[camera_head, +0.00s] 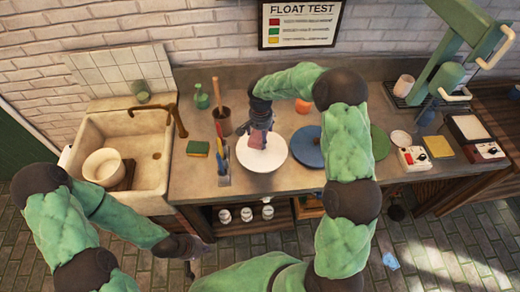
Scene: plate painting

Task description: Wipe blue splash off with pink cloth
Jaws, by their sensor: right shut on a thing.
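My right gripper (260,118) is shut on the pink cloth (257,138) and holds it over the white plate (264,160) on the counter. The cloth hangs at the plate's far part; whether it touches the plate is hard to tell. No blue splash shows on the visible part of the plate; the cloth and gripper hide some of it. A small light-blue patch (390,261) shows on the floor at lower right; I cannot tell what it is. My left gripper (190,268) hangs low in front of the counter, too small to tell open or shut.
A blue plate (308,146) lies right of the white plate, partly behind my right arm. A green plate (379,142) is further right.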

